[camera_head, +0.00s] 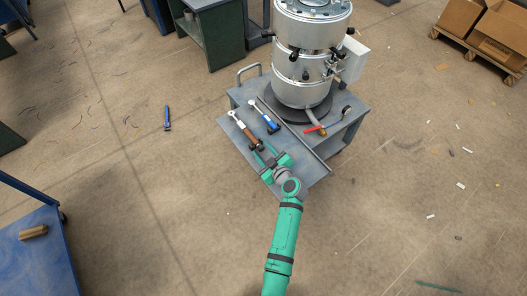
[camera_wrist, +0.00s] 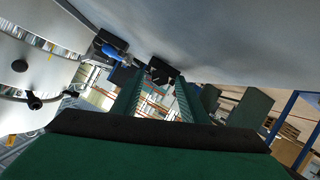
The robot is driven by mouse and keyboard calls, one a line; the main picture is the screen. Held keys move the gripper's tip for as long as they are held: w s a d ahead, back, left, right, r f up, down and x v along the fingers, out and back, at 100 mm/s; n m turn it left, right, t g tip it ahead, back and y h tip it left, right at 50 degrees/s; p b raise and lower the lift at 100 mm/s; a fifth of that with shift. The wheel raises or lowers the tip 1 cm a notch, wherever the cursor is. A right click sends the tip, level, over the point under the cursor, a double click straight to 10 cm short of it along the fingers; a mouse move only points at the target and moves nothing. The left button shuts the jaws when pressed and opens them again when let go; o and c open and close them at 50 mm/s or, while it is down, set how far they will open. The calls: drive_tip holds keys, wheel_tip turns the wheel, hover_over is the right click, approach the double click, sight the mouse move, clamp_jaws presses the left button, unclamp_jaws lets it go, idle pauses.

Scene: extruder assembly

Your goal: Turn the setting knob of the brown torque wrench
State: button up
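The brown torque wrench (camera_head: 248,133) lies on the grey cart top, with its silver ring end toward the upper left and its dark knob end toward my gripper. My gripper (camera_head: 266,153) is right at that knob end, with its green fingers spread. In the wrist view, my gripper (camera_wrist: 160,88) has two ribbed fingers standing apart. A black knob-like end (camera_wrist: 162,71) shows between or just beyond the fingertips; I cannot tell whether they touch it. The brown handle is not clearly visible there.
A blue wrench (camera_head: 267,119) lies beside the brown one; its blue part also shows in the wrist view (camera_wrist: 109,51). A long thin rod (camera_head: 297,139) lies to the right. The tall silver extruder (camera_head: 303,60) stands on the cart (camera_head: 312,172). A blue tool (camera_head: 167,118) lies on the floor.

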drive_tip(key=shift+w+d, duration=0.1)
drive_tip(key=c, duration=0.7)
clamp_jaws()
drive_tip(key=shift+a, duration=0.3)
drive_tip(key=shift+d+r+m+g+y, duration=0.1)
drive_tip(key=shift+d+m+g+y, duration=0.25)
drive_tip(key=shift+d+m, duration=0.4)
drive_tip(key=shift+m+y, duration=0.25)
drive_tip(key=shift+m, duration=0.1)
drive_tip(key=shift+a+m+g, duration=0.2)
drive_tip(key=shift+m+g, duration=0.15)
drive_tip(key=shift+m, duration=0.05)
drive_tip(key=shift+a+y, duration=0.1)
drive_tip(key=shift+y, duration=0.2)
drive_tip(key=o, duration=0.7)
unclamp_jaws()
